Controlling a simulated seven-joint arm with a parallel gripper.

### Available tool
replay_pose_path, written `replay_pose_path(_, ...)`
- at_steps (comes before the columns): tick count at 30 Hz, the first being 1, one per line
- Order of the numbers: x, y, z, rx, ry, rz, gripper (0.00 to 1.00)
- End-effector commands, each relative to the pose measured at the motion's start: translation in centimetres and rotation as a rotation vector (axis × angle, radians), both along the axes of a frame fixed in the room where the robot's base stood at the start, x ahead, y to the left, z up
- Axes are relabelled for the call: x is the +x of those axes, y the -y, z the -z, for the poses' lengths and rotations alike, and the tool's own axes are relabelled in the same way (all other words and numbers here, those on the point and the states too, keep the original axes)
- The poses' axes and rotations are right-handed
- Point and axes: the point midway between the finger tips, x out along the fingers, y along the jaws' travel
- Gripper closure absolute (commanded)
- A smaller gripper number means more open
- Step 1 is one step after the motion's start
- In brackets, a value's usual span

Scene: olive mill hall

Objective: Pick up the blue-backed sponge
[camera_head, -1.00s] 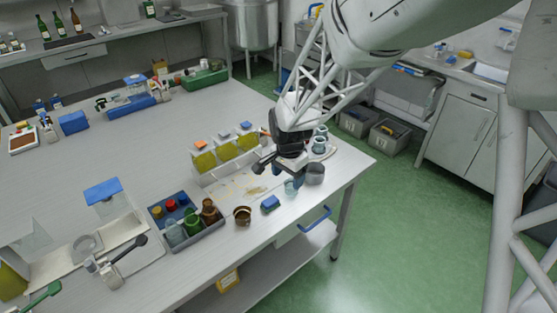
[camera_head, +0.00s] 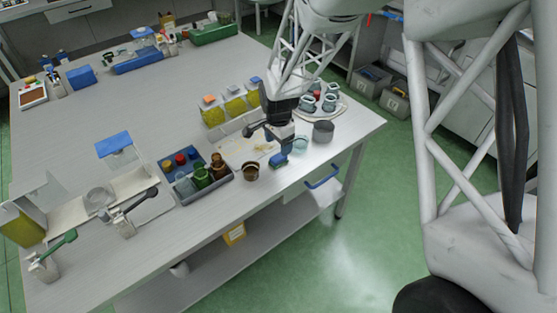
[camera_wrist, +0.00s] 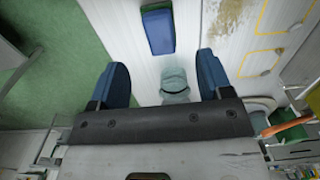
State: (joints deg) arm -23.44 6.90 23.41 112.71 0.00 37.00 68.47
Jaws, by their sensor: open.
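The blue-backed sponge (camera_head: 278,160) lies near the front edge of the table, between a brown cup and a clear glass. In the wrist view the sponge (camera_wrist: 158,32) is beyond the fingertips, at the top and about centred between them. Its top is blue with a darker side. My gripper (camera_head: 284,147) is over the table just behind the sponge in the head view. In the wrist view my gripper (camera_wrist: 161,72) has its two blue fingers wide apart and holds nothing. The sponge is partly hidden by the gripper in the head view.
A clear glass (camera_wrist: 174,85) shows between the fingers. It also stands right of the sponge (camera_head: 301,143). A brown cup (camera_head: 250,171) is on the left, a grey pot (camera_head: 323,131) on the right. A bottle crate (camera_head: 206,194) stands farther left.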

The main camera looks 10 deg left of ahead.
Motion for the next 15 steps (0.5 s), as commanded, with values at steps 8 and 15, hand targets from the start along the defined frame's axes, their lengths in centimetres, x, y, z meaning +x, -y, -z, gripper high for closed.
replay_pose_path(8, 0.0, 0.0, 1.8, 0.000, 0.000, 0.000, 0.28)
replay_pose_path(15, 0.0, 0.0, 1.9, 0.000, 0.000, 0.000, 0.28)
